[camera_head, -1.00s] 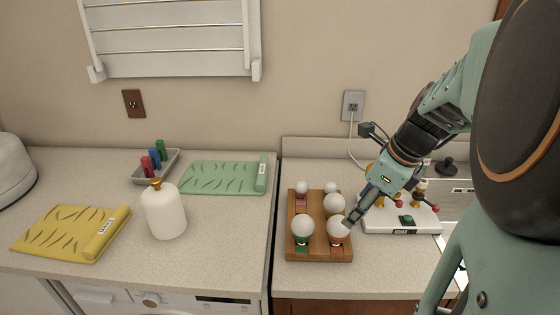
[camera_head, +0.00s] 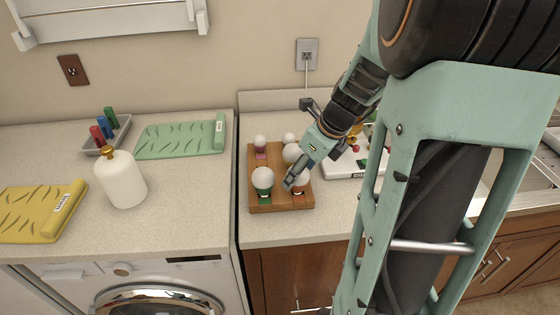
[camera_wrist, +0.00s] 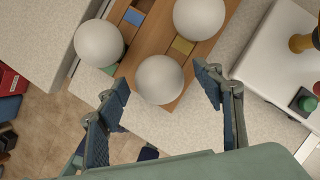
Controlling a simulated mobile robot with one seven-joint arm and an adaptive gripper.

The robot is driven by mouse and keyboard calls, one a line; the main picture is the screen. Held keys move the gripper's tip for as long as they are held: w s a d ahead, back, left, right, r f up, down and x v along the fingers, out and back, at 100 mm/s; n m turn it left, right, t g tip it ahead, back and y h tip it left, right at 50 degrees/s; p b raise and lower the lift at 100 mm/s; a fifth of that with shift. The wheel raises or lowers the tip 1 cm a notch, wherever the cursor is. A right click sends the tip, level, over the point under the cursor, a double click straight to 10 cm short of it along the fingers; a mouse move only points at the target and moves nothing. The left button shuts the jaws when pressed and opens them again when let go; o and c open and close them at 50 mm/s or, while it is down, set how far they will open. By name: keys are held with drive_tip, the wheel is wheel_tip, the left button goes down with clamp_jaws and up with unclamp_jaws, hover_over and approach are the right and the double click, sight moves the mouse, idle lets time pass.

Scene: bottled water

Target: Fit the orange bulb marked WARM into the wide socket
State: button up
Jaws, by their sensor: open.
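The front right bulb (camera_head: 303,185) in the wooden rack (camera_head: 272,207) has a white globe and an orange-red patch at its base. The WARM mark cannot be read. My gripper (camera_head: 292,181) is at this bulb and partly hides it. In the wrist view, my open fingers (camera_wrist: 164,80) stand to either side of a white globe (camera_wrist: 158,90), with gaps visible. The white socket box (camera_head: 342,170) is right of the rack, partly behind my arm. A brass socket (camera_wrist: 302,43) shows on it in the wrist view; which socket is wide cannot be told.
Other bulbs stand close by in the rack, including a green-based one (camera_head: 262,180) at front left. A white bottle (camera_head: 121,180), green towel (camera_head: 180,139), yellow towel (camera_head: 40,212) and grey tray (camera_head: 122,132) are on the left counter. The rack is near the counter's front edge.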

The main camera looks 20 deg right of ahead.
drive_tip(key=shift+x, duration=0.75)
drive_tip(key=shift+c, duration=0.5)
drive_tip(key=c, duration=1.2)
drive_tip(key=shift+o, duration=0.2)
drive_tip(key=shift+r, duration=0.1)
